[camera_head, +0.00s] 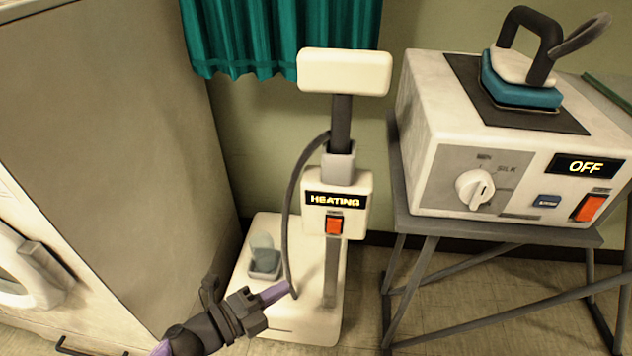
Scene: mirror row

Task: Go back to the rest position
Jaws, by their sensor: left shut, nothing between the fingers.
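My left gripper (276,292) is low in the view, in front of the white base of a garment steamer (309,325). It is shut and empty, with its purple fingers pointing right. The steamer stands upright, with a grey pole, a white head (344,73) on top and a dark hose down its left side. Its display (337,200) reads HEATING, and an orange switch (334,225) sits below it. I cannot tell whether the fingers touch the hose or only overlap it in the picture. My right gripper is not in view.
An ironing station (437,160) with an iron (522,82) stands on a grey metal stand (500,232) at right; its display reads OFF. A tall grey-beige cabinet (110,120) and a white front-loading machine (60,300) are at left. A teal curtain (255,35) hangs behind.

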